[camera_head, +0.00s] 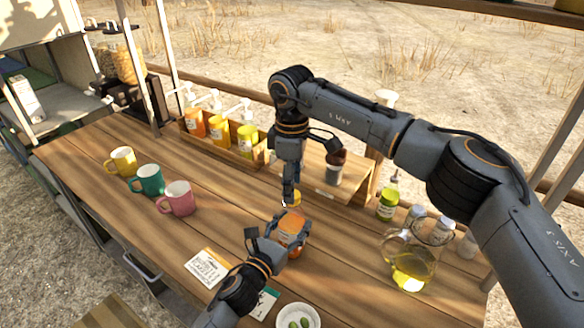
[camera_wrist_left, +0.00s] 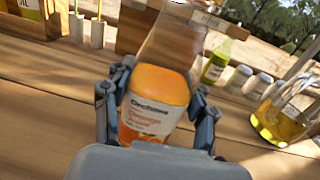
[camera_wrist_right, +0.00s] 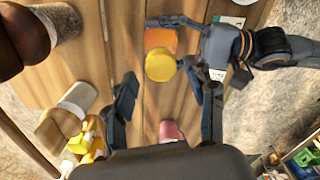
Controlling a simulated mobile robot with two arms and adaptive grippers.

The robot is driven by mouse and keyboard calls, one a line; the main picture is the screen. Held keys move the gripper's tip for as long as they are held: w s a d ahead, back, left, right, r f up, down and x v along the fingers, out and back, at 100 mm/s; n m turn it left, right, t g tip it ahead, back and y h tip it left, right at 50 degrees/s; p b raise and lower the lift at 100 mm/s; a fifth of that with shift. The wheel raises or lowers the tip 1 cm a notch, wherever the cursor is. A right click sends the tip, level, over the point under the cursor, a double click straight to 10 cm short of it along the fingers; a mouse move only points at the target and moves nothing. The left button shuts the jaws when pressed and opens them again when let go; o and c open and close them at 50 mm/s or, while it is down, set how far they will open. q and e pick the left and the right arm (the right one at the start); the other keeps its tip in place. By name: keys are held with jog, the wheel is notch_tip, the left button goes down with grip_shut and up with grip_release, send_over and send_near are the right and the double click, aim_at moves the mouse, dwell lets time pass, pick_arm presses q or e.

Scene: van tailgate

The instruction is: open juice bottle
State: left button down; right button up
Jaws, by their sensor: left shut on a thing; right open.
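The juice bottle (camera_head: 292,229) has an orange body and a yellow cap (camera_head: 296,197). My left gripper (camera_head: 287,241) is shut around the body; the left wrist view shows the fingers on both sides of the labelled orange part (camera_wrist_left: 155,105). The bottle looks upright; I cannot tell whether its base touches the table. My right gripper (camera_head: 289,200) points down from above, close to the cap. In the right wrist view the cap (camera_wrist_right: 160,65) lies between the open fingers, over the orange body (camera_wrist_right: 161,40). I cannot tell whether a finger touches it.
Yellow, green and pink mugs (camera_head: 178,197) stand at left. A wooden box (camera_head: 262,152) of pump bottles and a low wooden stand are behind. A green bottle (camera_head: 388,203) and oil jug (camera_head: 414,266) stand right. A card (camera_head: 208,267) and olive bowl (camera_head: 283,313) lie in front.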

jog(key=shift+f, duration=0.85)
